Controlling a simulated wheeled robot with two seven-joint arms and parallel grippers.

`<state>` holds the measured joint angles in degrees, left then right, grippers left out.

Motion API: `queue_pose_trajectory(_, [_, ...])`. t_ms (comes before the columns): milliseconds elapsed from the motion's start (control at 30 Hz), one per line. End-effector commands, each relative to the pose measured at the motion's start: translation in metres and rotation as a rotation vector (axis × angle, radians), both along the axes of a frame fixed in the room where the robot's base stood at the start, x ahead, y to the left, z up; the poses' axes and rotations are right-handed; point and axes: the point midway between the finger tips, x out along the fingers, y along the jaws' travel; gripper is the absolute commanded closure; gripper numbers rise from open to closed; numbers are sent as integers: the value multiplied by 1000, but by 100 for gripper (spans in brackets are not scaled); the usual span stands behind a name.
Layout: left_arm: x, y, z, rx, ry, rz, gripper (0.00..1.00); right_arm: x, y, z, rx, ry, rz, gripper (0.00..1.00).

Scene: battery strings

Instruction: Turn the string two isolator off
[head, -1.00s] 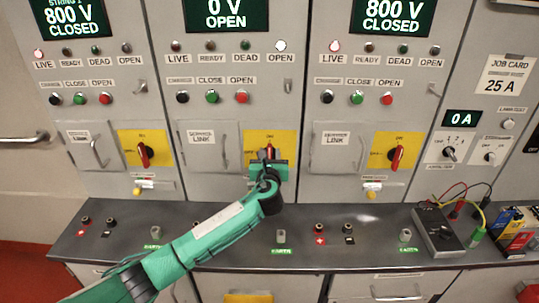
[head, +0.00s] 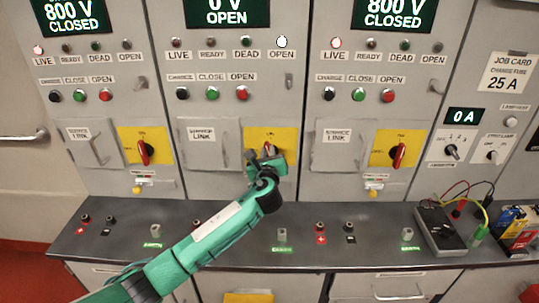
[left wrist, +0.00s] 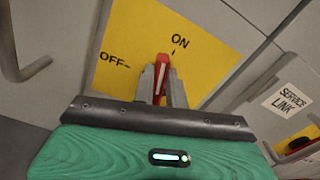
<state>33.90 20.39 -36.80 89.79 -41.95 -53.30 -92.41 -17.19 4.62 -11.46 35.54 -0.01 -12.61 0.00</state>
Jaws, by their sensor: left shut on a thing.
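The string two isolator is the red handle on the yellow plate (head: 287,137) of the middle panel, whose display (head: 226,12) reads 0 V OPEN. My left gripper (head: 268,152) is at this handle and hides most of it. In the left wrist view the fingers (left wrist: 162,88) are shut around the red handle (left wrist: 162,64). The handle points close to the ON mark (left wrist: 180,43), slightly on its OFF side. The OFF mark (left wrist: 113,61) lies to the left. My right gripper is out of view.
The left isolator (head: 145,152) and right isolator (head: 398,156) stand roughly upright under displays reading 800 V CLOSED. Service link doors with handles flank the plates. A meter (head: 440,228) with leads stands on the shelf (head: 375,258) at right.

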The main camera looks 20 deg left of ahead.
Motion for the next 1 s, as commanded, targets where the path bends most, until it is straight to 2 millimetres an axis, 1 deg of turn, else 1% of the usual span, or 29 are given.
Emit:
queue_pose_trajectory(33, [-1,1,-4,-45,-11,-1,100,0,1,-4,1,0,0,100])
queue_pose_trajectory(1000, [-4,15,-20,-923,-263,1,100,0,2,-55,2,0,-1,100])
